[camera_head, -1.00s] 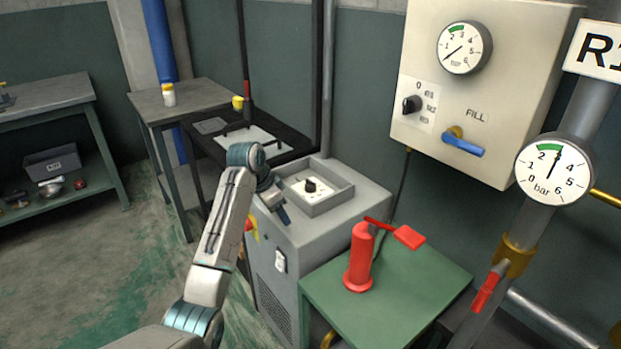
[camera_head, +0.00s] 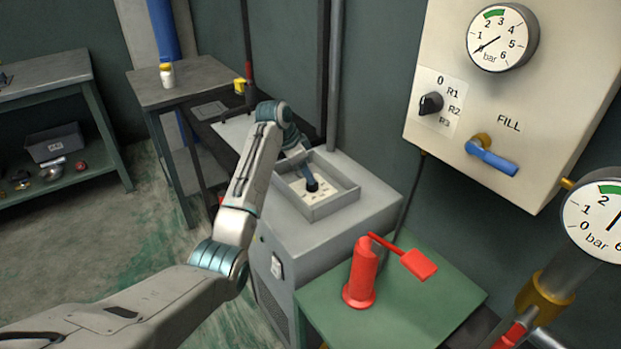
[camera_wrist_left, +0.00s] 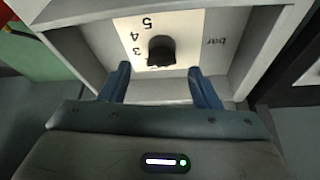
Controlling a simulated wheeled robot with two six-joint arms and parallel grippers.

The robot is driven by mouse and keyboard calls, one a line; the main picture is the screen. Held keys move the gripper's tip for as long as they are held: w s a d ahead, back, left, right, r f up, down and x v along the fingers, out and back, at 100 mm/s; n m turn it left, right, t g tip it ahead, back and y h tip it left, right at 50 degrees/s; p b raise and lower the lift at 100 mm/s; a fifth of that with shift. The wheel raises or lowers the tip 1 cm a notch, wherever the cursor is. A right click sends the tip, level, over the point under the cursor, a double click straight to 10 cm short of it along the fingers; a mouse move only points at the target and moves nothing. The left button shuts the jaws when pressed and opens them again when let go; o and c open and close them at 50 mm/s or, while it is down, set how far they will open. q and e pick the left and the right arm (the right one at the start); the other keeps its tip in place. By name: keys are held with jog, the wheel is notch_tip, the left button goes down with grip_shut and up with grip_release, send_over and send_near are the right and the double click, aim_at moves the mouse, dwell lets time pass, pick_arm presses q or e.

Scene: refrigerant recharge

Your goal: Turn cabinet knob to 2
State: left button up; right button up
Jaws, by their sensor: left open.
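The black cabinet knob (camera_wrist_left: 161,50) stands on a white dial plate (camera_wrist_left: 185,24) inside the square recess on top of the grey cabinet (camera_head: 355,215). In the left wrist view the figures 3, 4, 5 and "bar" show upside down around it; the other figures are out of sight. My left gripper (camera_wrist_left: 160,71) is open, with its blue fingers apart at either side of the near side of the knob and nothing between them gripped. In the head view the left gripper (camera_head: 308,178) reaches over the recess and partly hides the knob. My right gripper is not in view.
The recess's raised rim (camera_head: 335,204) surrounds the dial. A red hand pump (camera_head: 362,275) stands on a green table (camera_head: 420,312) at the front right. A wall box (camera_head: 480,95) carries a gauge, a selector knob (camera_head: 431,103) and a blue FILL lever (camera_head: 490,157).

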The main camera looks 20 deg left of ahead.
pick_arm(q)
jog(key=x, duration=0.5)
jog(key=shift+a+f, duration=0.1)
jog(key=c, duration=1)
